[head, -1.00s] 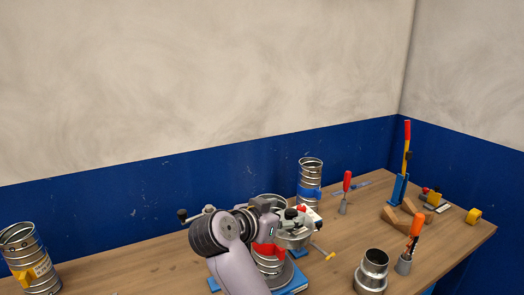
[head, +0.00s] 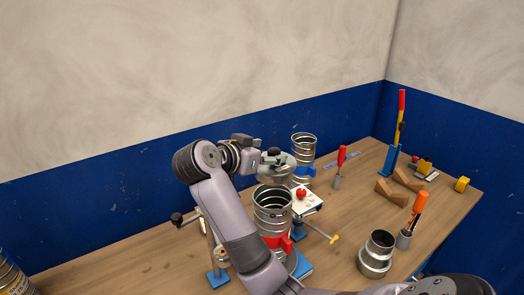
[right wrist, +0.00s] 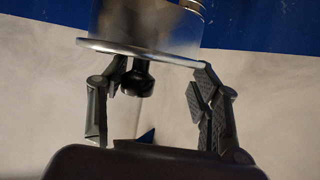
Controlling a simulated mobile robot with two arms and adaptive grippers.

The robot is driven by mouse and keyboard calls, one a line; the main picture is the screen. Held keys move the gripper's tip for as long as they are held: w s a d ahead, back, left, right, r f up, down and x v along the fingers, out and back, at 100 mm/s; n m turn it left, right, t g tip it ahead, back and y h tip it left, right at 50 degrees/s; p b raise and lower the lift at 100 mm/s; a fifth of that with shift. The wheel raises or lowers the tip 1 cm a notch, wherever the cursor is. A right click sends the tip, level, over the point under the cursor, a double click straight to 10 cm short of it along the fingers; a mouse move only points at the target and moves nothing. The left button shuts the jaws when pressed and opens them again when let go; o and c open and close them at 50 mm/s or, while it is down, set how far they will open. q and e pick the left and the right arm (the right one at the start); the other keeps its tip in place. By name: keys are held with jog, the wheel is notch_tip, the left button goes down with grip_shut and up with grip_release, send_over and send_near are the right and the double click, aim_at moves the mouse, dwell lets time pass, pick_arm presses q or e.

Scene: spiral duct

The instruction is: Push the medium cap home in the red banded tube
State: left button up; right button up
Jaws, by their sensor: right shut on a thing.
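The red banded tube (head: 272,215) stands upright on the bench, with its open mouth facing up and a red band (head: 285,244) low on it. My right gripper (head: 272,158) is shut on the knob of a round metal cap (head: 277,175). The cap is held apart from the tube, above and slightly right of its mouth in the head view. In the right wrist view the cap's metal disc (right wrist: 150,30) and black knob (right wrist: 137,77) show, with the fingers either side of the knob. My left gripper is not in view.
A blue banded tube (head: 303,148) and a white box with a red button (head: 307,200) stand close behind and right. A metal reducer (head: 376,254) and orange-handled tool (head: 418,208) stand further right. A yellow-labelled tube (head: 12,280) is at lower left.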

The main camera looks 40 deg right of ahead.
aim_at(266, 167)
jog(key=shift+s+r, duration=0.15)
jog(key=shift+s, duration=0.25)
jog(key=shift+w, duration=0.15)
jog(key=shift+w+a+f, duration=0.1)
jog(key=shift+w+f, duration=0.1)
jog(key=shift+f, duration=0.15)
notch_tip(266, 167, down, 2)
jog(key=shift+w+f+b, duration=0.1)
jog(key=shift+b, duration=0.4)
jog(key=shift+f+b, duration=0.35)
jog(key=shift+f, duration=1.25)
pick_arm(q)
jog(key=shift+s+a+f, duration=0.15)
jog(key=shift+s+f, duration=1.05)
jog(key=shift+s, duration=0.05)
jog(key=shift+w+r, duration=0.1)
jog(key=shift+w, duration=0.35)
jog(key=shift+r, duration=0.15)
